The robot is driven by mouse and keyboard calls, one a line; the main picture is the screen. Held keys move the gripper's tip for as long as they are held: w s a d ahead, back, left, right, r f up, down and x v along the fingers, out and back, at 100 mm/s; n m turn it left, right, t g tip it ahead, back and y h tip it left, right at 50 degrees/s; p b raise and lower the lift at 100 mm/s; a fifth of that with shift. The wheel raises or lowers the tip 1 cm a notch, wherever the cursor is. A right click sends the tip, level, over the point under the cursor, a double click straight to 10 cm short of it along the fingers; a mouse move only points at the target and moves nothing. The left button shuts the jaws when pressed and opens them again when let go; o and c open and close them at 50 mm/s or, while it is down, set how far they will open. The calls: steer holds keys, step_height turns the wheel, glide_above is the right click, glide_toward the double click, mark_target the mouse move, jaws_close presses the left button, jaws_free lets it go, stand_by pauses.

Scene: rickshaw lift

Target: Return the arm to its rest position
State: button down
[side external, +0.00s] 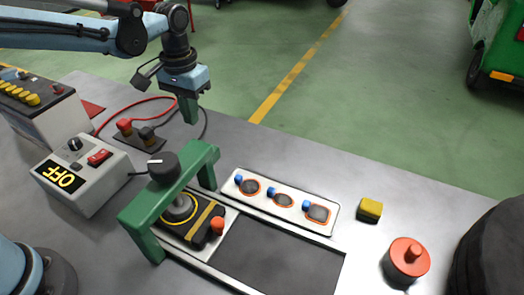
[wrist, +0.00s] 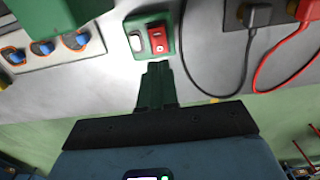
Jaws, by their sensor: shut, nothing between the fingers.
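My arm reaches in from the upper left of the side view. My gripper (side external: 189,115) hangs above the back of the grey table (side external: 420,197), its green fingers pointing down. In the wrist view the fingers of my gripper (wrist: 157,66) are together, with nothing seen between them. They are apart from the green switch plate (wrist: 139,25) with a red rocker and a white button.
A green frame (side external: 190,183) with a black knob stands over a round device. A white panel (side external: 281,202) with several blue-tipped pads, a yellow block (side external: 370,209), a red-topped cylinder (side external: 408,255) and an OFF-labelled box (side external: 85,177) surround it. Red and black cables lie near my gripper.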

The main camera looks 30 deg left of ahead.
steer(key=shift+r, duration=0.6)
steer(key=s+a+r+t, duration=0.1)
steer(key=s+a+t, duration=0.2)
steer(key=s, duration=0.3)
steer(key=s+a+r+t, duration=0.1)
steer(key=s+a+t, duration=0.2)
steer(key=s, duration=0.4)
steer(key=shift+s+t, duration=0.15)
steer(key=shift+t, duration=0.45)
steer(key=shift+a+r, duration=0.1)
